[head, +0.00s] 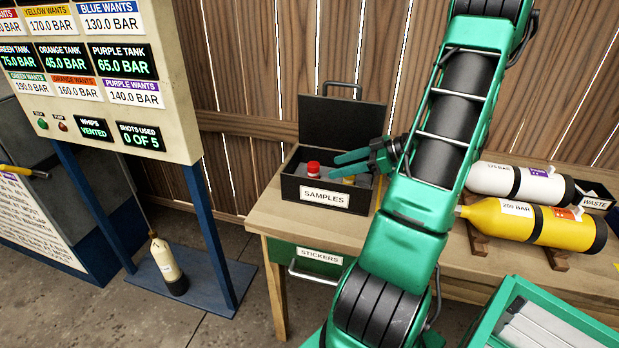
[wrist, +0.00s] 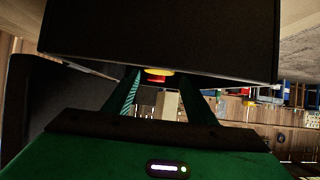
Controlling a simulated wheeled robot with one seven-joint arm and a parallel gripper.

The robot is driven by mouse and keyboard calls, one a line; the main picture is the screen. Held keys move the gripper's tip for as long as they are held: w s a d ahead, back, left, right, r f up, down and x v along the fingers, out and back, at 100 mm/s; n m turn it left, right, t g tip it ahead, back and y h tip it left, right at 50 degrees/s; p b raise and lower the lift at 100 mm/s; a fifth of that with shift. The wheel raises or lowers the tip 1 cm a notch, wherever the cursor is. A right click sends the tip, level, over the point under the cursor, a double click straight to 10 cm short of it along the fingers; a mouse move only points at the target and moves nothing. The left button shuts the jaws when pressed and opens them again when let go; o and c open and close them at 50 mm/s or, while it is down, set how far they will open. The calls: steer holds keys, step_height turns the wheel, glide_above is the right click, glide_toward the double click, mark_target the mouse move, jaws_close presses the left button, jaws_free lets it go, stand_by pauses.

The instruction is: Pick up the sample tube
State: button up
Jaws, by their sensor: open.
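The open black samples box (head: 287,190) stands on the wooden bench. Inside it at the left is a tube-like item with a red cap (head: 313,168) and a white part below. A small yellow item (head: 348,180) shows at the right inside the box, partly hidden by my gripper. My gripper (head: 336,165) is open, its green fingers over the box and pointing left towards the red cap, seemingly apart from it. In the wrist view a yellow and red item (wrist: 158,72) shows between the finger ends, partly cut off by a dark panel. Which item is the sample tube is unclear.
The box's raised lid (head: 340,118) stands behind my fingers. White (head: 492,180) and yellow (head: 505,218) gas cylinders lie in cradles to the right. A green stickers drawer (head: 310,262) is under the bench. The display board (head: 110,110) stands left.

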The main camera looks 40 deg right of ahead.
mark_target(313, 175)
steer(key=shift+d+x, duration=0.2)
steer(key=shift+x, duration=3.45)
steer(key=c, duration=1.1)
